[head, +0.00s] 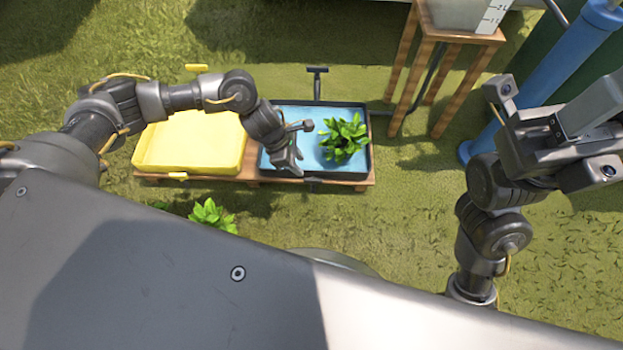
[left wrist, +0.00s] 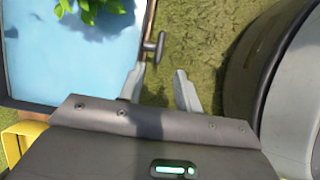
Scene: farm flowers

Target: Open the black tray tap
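The black tray (head: 371,148) holds a light blue surface and a leafy green plant (head: 343,137). It also shows in the left wrist view (left wrist: 60,50). A dark T-shaped tap handle (left wrist: 155,46) stands out from the tray's side, beyond my left fingertips in the left wrist view. A small dark fitting (head: 313,183) shows at the tray's near edge in the head view. My left gripper (left wrist: 158,78) is open and empty, with the handle apart from both fingers. In the head view it hangs over the tray's near left part (head: 292,163). My right gripper is raised at the right, away from the tray; its fingertips are unclear.
A yellow tray (head: 195,142) sits left of the black one on a low wooden bench (head: 250,179). Another dark T-shaped piece (head: 317,73) stands behind the black tray. A wooden stand (head: 455,37) and blue pipe (head: 530,85) are at right. Grass lies around.

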